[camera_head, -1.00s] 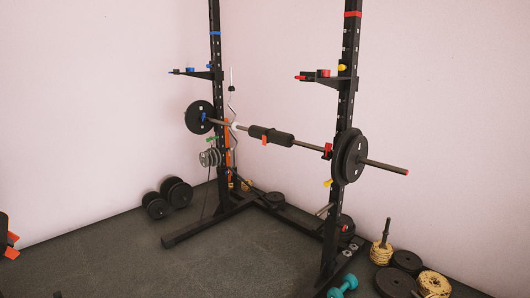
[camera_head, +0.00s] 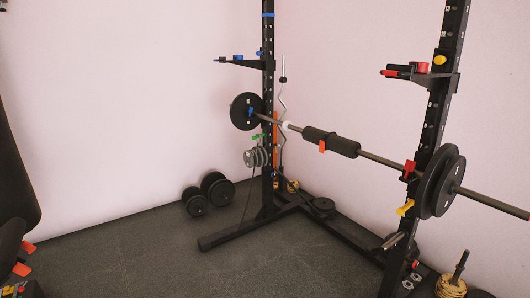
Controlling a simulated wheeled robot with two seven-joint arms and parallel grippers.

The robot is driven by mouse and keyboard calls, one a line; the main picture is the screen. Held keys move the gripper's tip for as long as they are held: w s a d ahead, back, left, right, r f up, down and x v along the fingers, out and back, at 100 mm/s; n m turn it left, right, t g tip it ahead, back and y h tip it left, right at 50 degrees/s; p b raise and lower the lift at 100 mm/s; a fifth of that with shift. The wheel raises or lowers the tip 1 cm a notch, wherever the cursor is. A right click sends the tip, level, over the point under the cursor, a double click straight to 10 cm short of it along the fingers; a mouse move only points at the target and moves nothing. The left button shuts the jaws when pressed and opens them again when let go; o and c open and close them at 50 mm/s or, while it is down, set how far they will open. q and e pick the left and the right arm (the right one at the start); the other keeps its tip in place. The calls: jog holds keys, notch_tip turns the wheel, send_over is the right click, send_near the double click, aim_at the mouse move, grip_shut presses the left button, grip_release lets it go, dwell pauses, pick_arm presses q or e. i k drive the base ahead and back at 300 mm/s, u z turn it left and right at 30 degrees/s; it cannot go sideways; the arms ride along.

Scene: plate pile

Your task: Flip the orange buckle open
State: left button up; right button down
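A small orange tab (camera_head: 322,146), which looks like the buckle, hangs at the underside of the black foam pad (camera_head: 330,140) on the barbell. It is too small to tell whether it is open or shut. The barbell (camera_head: 382,160) rests across the black rack, with a black plate (camera_head: 246,111) at its left end and larger black plates (camera_head: 442,182) at its right. Neither of my grippers can be made out in the view.
Dark shapes with orange tabs (camera_head: 22,268) stand at the left edge, cut off by the frame.

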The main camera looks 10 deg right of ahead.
aim_at(322, 141)
jog(key=u, duration=0.25)
jog(key=i, duration=2.05)
jog(key=z, duration=0.75)
jog(key=i, duration=1.25)
jog(key=z, duration=0.55)
